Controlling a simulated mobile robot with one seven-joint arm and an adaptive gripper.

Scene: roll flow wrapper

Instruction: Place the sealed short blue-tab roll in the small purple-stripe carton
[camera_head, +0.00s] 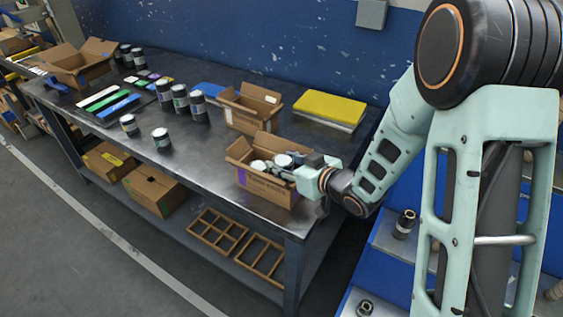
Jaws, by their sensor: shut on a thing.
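The small carton with purple marks (263,187) stands open at the near right end of the dark bench. My gripper (293,168) reaches in from the right, low over the carton's right side. It is shut on a short pale roll with a dark end (283,160), which is at the carton's mouth. Another pale roll (260,166) shows beside it, inside the carton. The jaws and carton wall hide part of the held roll. I cannot make out a blue tab or whether the roll touches the carton floor.
Another open carton (251,108) stands just behind. A yellow-topped stack (330,107) lies at back right. Several rolls stand mid-bench, two nearer the front edge (161,139). A larger open box (82,65) is at far left. Bare bench lies left of the purple-marked carton.

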